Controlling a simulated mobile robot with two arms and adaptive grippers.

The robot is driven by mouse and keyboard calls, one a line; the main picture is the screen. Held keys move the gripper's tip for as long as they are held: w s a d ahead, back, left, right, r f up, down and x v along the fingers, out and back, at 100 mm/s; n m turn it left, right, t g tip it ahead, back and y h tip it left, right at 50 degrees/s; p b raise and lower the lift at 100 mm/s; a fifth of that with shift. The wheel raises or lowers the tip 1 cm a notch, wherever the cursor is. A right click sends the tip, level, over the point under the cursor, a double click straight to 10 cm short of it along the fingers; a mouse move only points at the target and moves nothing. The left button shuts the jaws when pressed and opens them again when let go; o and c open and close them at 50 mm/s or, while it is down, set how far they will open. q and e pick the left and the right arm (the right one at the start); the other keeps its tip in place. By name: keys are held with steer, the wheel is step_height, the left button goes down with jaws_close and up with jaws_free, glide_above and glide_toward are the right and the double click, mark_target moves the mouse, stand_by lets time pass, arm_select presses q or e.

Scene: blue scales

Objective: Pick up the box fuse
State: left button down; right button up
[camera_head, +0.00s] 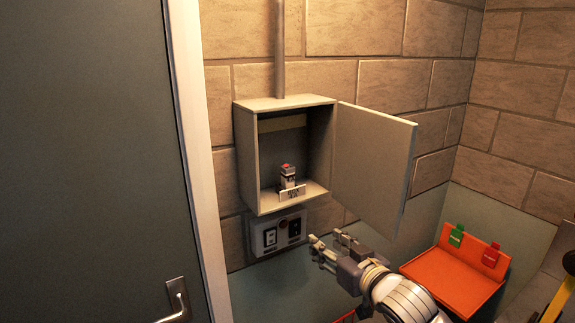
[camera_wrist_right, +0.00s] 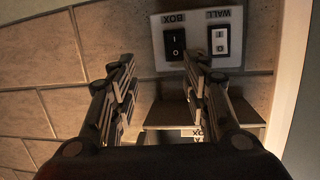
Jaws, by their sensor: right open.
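The box fuse (camera_head: 287,174) is a small dark and pale upright piece with a red top. It stands inside the open grey wall box, behind a small white label plate (camera_head: 292,193). My right gripper (camera_head: 326,239) is open and empty, below and to the right of the wall box, apart from the fuse. In the right wrist view my right gripper (camera_wrist_right: 159,75) has its two fingers spread. The label plate (camera_wrist_right: 191,133) shows there upside down and partly hidden; I cannot make out the fuse in that view. My left gripper is not in view.
The wall box (camera_head: 244,150) has its door (camera_head: 373,160) swung open to the right, above my right arm. A switch panel (camera_head: 278,233) is below the box. An orange holder (camera_head: 455,280) with green and red tags stands at right. A grey door (camera_head: 85,160) is at left.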

mark_target(290, 174)
steer(key=s+a+r+n+t+y, duration=0.1)
steer(key=s+a+r+n+y, duration=0.15)
steer(key=r, duration=1.15)
steer(key=shift+m, duration=0.25)
steer(key=p+x, duration=0.1)
steer(key=x, duration=0.3)
steer(key=r+p+x, duration=0.1)
steer(key=x, duration=0.1)
steer(key=shift+s+a+p, duration=0.1)
steer(key=shift+a+p, duration=0.2)
steer(key=shift+a, duration=0.15)
steer(key=p+x, duration=0.1)
steer(key=x, duration=0.1)
steer(key=p+x, duration=0.2)
steer(key=shift+a+r, duration=0.2)
steer(key=shift+a, duration=0.1)
steer(key=shift+w+a+f, duration=0.15)
steer(key=shift+w+a, duration=0.1)
steer(key=shift+w, duration=0.15)
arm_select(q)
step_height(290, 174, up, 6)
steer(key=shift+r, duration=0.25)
arm_select(e)
steer(key=shift+d, duration=0.1)
steer(key=c, duration=0.3)
jaws_close()
